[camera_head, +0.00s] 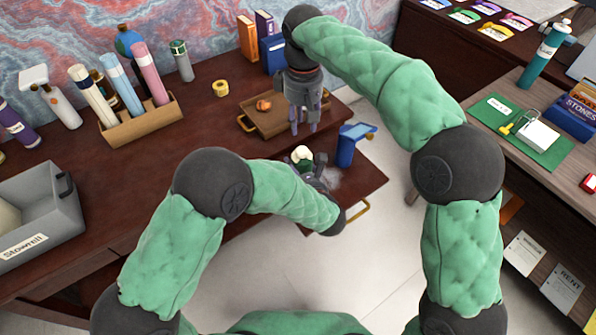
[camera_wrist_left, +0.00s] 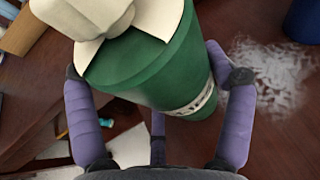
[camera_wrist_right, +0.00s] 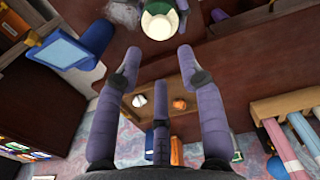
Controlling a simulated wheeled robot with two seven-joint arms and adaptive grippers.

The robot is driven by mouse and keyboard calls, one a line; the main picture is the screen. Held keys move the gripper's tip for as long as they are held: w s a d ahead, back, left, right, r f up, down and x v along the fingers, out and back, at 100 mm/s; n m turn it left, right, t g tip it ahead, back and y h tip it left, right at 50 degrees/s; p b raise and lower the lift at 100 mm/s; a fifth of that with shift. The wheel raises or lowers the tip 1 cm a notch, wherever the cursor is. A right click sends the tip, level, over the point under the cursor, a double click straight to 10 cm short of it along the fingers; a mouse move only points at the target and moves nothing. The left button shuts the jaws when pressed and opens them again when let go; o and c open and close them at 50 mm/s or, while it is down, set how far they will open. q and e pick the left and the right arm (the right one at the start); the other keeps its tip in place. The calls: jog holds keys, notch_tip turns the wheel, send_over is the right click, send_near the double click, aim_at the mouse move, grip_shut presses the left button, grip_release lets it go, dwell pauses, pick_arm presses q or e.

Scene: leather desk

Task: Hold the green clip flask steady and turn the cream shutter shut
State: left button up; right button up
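The green clip flask (camera_wrist_left: 165,70) fills the upper middle of the left wrist view, its cream shutter (camera_wrist_left: 95,20) at the top left with cream flaps over the rim. My left gripper (camera_wrist_left: 143,65) has its purple fingers around the flask's body and looks shut on it. In the head view, the left gripper (camera_head: 315,174) largely hides the flask; the cream shutter (camera_head: 301,154) shows above it. My right gripper (camera_head: 303,130) points down just behind the flask, open and empty. In the right wrist view the shutter (camera_wrist_right: 159,20) lies beyond the spread fingertips (camera_wrist_right: 158,65), apart from them.
A blue container with a flat light-blue top (camera_head: 347,150) stands close right of the flask. A pale patch (camera_wrist_left: 268,78) marks the desk beside it. A wooden tray (camera_head: 262,122) lies behind. A bottle rack (camera_head: 142,127) and grey bin (camera_head: 45,215) stand left. The desk's front edge is near.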

jog(key=o, duration=0.3)
jog(key=shift+o, duration=0.2)
jog(key=n+t+y, duration=0.1)
jog(key=n+y, duration=0.3)
jog(key=n, duration=0.2)
send_near(302, 150)
jog(key=x, duration=0.8)
jog(key=shift+a+f, duration=0.1)
jog(key=shift+f, duration=0.3)
jog(key=c, duration=1.1)
